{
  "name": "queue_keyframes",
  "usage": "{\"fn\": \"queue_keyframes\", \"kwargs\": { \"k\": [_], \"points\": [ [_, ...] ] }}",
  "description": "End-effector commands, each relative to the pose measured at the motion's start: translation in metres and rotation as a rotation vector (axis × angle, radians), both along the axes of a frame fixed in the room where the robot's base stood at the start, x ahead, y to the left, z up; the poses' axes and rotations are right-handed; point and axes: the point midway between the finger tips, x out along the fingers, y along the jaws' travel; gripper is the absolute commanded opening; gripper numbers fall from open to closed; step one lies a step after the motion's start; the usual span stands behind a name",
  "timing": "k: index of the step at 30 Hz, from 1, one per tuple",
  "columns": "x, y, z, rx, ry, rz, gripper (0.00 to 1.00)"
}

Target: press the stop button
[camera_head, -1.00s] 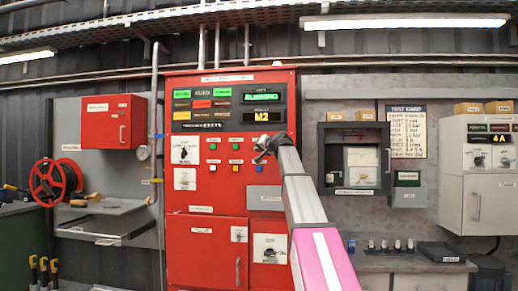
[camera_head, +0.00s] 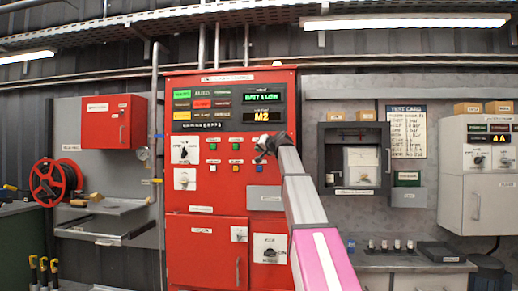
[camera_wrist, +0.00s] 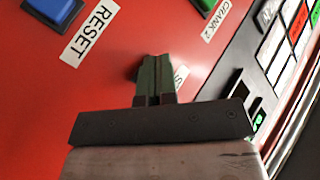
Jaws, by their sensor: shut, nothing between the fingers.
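The red control panel (camera_head: 206,216) fills the middle of the head view, with rows of small buttons. My gripper (camera_head: 262,148) is at the right end of the upper button row, in front of the panel. In the wrist view my gripper (camera_wrist: 155,63) is shut and empty, its tips at or very near the red face. A label beginning with "S" (camera_wrist: 180,76) is partly covered by the fingers. The stop button is not visible; the fingers may hide it. I cannot tell whether the tips touch a button. The blue button (camera_wrist: 55,10) labelled RESET is beside it.
A green button (camera_wrist: 207,4) by the CRANK 2 label is at the wrist view's top. The display (camera_head: 262,97) reads BATT 1 LOW in green. A grey plate (camera_head: 264,198) is below the buttons. A dark-framed recorder (camera_head: 357,140) stands to the right.

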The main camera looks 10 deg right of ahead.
Motion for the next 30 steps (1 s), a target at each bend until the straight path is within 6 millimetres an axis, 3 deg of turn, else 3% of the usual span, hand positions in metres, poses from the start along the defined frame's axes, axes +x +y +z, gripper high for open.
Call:
{"fn": "queue_keyframes", "kwargs": {
  "k": [14, 30],
  "points": [
    [0.001, 0.000, 0.000, 0.000, -0.001, -0.001, 0.00],
    [-0.016, 0.005, 0.000, 0.000, -0.001, -0.001, 0.00]
  ]
}}
